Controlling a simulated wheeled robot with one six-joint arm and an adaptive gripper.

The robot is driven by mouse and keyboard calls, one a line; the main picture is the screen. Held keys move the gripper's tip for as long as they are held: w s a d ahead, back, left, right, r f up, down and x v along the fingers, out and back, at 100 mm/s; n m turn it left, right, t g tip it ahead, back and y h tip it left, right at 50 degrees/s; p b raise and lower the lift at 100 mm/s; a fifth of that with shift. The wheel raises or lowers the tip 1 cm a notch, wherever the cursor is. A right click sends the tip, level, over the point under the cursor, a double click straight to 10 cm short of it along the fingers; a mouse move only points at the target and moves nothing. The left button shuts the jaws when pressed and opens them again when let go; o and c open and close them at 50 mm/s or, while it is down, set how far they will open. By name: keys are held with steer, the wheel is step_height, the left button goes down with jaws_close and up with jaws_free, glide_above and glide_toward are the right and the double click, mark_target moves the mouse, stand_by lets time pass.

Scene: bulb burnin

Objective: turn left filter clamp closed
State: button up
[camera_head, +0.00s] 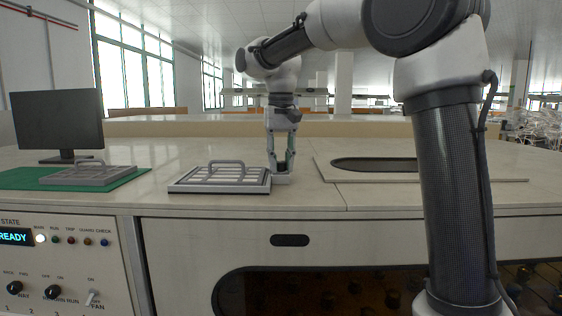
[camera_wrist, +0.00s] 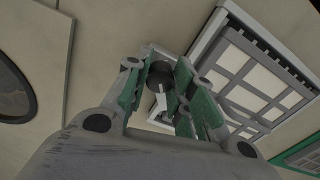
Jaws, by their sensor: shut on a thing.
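My gripper (camera_head: 281,168) points down at the bench top, just right of a grey filter frame with a handle (camera_head: 219,180). In the wrist view my gripper (camera_wrist: 160,95) has its green-padded fingers shut on the filter clamp (camera_wrist: 160,74), a dark round knob with a pale bar. The fingers hide part of the clamp, and its turn angle is hard to read. In the head view the clamp is mostly hidden by the fingertips, above a small pale block (camera_head: 281,179). The filter frame also shows in the wrist view (camera_wrist: 237,70), beside the fingers.
A second grey frame (camera_head: 88,176) lies on a green mat (camera_head: 30,178) before a monitor (camera_head: 57,120). A pale panel with a dark oval opening (camera_head: 375,164) lies to the right. A control panel (camera_head: 65,265) with switches and a READY display is at front left.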

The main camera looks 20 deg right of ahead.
mark_target(281, 162)
steer(key=n, duration=0.5)
steer(key=shift+n, duration=0.3)
steer(key=n, duration=0.4)
steer(key=shift+n, duration=0.4)
steer(key=o, duration=1.1)
steer(key=shift+c, duration=0.2)
step_height(281, 162, up, 12)
